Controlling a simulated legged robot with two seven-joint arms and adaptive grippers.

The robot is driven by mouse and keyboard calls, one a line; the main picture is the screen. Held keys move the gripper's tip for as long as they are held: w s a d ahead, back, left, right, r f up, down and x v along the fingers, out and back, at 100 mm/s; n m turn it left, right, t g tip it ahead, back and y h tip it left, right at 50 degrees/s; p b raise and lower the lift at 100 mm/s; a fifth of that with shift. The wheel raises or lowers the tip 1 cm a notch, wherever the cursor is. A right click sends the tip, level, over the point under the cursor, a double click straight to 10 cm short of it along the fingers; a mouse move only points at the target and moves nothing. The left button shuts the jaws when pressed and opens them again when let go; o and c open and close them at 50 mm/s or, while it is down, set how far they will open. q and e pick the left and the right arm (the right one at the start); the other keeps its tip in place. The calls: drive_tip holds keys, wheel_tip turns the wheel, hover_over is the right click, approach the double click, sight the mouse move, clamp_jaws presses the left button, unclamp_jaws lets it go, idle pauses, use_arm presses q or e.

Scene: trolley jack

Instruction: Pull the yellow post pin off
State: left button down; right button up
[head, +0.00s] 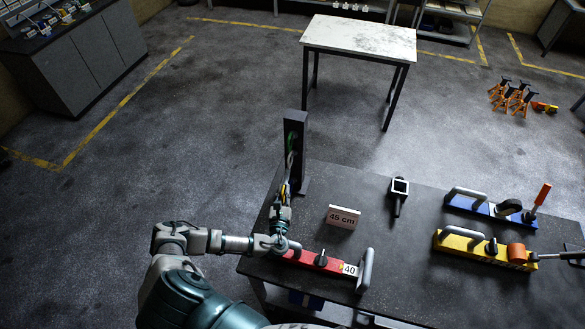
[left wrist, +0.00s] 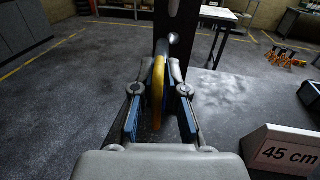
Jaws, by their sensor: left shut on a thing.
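The yellow post pin (left wrist: 158,82) shows in the left wrist view as a yellow loop between my left gripper's fingers, in front of the dark upright post (left wrist: 181,35). My left gripper (left wrist: 165,78) is shut on it. In the head view the post (head: 295,140) stands at the left end of the dark workbench, and my left gripper (head: 284,197) is at its near side. The pin is very small there, and the gripper hides part of it. Whether the pin is still seated in the post cannot be told. My right gripper is not in view.
On the workbench (head: 385,235) are a "45 cm" sign (head: 343,217), a small dark device with a screen (head: 399,190), a red jack (head: 315,260) marked 40 near my left arm, a blue jack (head: 490,208) and a yellow jack (head: 470,246). A white-topped table (head: 360,38) stands beyond.

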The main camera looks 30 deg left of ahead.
use_arm(q)
drive_tip(key=shift+s+d+r, duration=0.1)
drive_tip(key=shift+s+d+r, duration=0.15)
drive_tip(key=shift+s+r, duration=0.35)
drive_tip(key=shift+s, duration=0.2)
drive_tip(key=shift+s+d+r, duration=0.15)
drive_tip(key=shift+s+r, duration=0.3)
drive_tip(key=shift+s, duration=0.2)
